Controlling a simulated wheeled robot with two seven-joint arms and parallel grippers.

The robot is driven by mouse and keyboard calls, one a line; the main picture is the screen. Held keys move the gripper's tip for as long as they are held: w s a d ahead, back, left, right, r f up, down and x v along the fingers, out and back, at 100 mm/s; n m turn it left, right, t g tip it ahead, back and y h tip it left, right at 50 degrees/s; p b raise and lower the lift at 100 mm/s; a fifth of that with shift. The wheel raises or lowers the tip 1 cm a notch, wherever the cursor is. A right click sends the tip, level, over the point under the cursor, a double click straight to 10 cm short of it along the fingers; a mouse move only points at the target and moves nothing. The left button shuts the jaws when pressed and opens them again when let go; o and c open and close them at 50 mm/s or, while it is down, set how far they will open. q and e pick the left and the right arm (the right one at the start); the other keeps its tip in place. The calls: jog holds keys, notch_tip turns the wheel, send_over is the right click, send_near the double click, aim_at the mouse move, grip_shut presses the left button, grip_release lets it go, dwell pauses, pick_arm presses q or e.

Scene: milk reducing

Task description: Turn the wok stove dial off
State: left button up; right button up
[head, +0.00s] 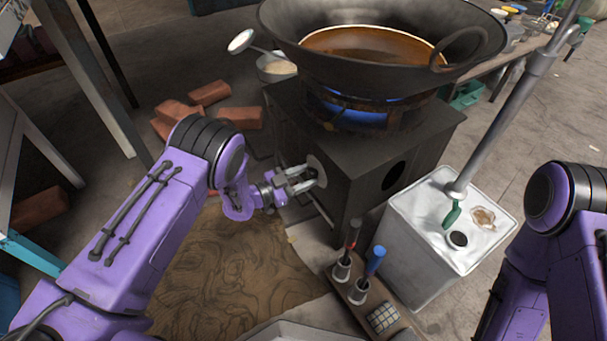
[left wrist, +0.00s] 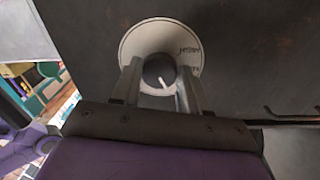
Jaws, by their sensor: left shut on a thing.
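The wok stove (head: 350,160) is a dark box in the middle of the head view, with a large black wok (head: 375,55) on top and a blue flame (head: 360,117) burning under it. The stove dial is on its left-facing side, on a pale round plate (head: 318,171). In the left wrist view the dial (left wrist: 159,71) is a dark round knob with a white pointer mark, in front of a marked white plate (left wrist: 190,35). My left gripper (head: 304,180) is shut on the dial, one finger on each side. My right arm shows at the right edge; its gripper is out of view.
A white metal can (head: 445,225) with a grey pipe (head: 510,95) stands right of the stove. A holder with red and blue handled tools (head: 365,275) is in front. Bricks (head: 208,93) and a small pot (head: 276,67) are at the left.

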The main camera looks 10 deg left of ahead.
pick_arm(q)
jog(key=m+p, duration=0.2)
jog(key=m, duration=0.2)
jog(key=shift+a, duration=0.1)
pick_arm(e)
jog(key=shift+w+r+m+t+h, duration=0.25)
jog(key=shift+w+r+m+t, duration=0.15)
jog(key=shift+w+m+t, duration=0.15)
jog(key=shift+w+r+m+t+h, duration=0.25)
jog(key=shift+w+r+m+t, duration=0.2)
jog(key=shift+w, duration=0.2)
pick_arm(q)
jog(key=shift+m, duration=0.4)
pick_arm(e)
jog(key=shift+w, duration=0.1)
pick_arm(q)
jog(key=o, duration=1)
jog(key=shift+o, duration=0.2)
jog(key=p+v, duration=0.4)
jog(key=v, duration=0.6)
jog(key=shift+s, duration=0.3)
pick_arm(e)
jog(key=shift+m+t+h, duration=0.5)
jog(key=shift+m+t, duration=0.3)
jog(key=r, duration=0.1)
jog(key=w+r, duration=0.1)
jog(key=r, duration=0.2)
jog(key=shift+w+d, duration=0.35)
jog(key=shift+w, duration=0.05)
